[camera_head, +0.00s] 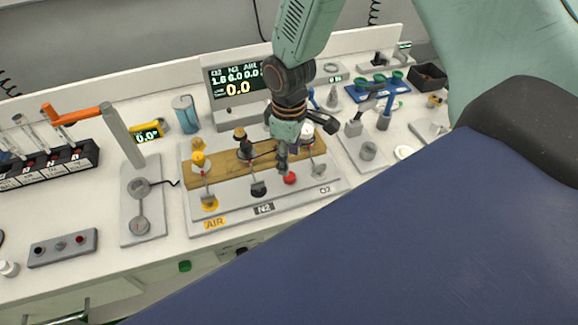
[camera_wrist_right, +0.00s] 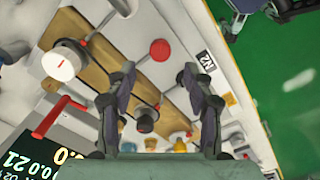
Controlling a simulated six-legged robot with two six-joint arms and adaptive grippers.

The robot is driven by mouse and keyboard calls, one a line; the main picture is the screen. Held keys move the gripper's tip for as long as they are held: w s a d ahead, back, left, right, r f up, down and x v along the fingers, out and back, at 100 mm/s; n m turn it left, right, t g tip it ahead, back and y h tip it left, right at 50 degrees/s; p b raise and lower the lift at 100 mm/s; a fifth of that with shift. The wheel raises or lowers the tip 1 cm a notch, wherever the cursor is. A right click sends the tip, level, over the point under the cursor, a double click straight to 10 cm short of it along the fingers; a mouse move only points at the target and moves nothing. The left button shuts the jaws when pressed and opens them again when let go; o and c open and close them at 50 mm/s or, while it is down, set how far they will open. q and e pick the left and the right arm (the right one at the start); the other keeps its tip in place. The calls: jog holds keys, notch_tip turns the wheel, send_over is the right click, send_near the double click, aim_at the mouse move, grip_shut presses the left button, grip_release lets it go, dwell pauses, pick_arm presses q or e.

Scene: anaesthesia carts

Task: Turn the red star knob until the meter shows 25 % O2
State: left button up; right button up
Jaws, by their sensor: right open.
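The red star knob (camera_head: 290,178) sits at the front of the gas panel, near the O2 label (camera_head: 325,189). It shows as a red disc (camera_wrist_right: 159,49) in the wrist view. My right gripper (camera_head: 283,158) points down over the panel beside the red knob. In the wrist view its two fingers (camera_wrist_right: 158,75) are apart with a gap between them; the red knob appears at the far end of that gap. I see no contact with it.
A yellow knob (camera_head: 210,204) and a black knob (camera_head: 258,189) stand left of the red one. A wooden strip (camera_head: 228,168) with valves lies behind them. Left are a vial rack (camera_head: 70,166) and an orange-handled tool (camera_head: 76,114). A blue tray (camera_head: 372,89) stands at the back right.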

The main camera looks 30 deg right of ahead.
notch_tip(320, 180, up, 6)
jog(key=shift+s+f, duration=0.1)
dwell(0.4)
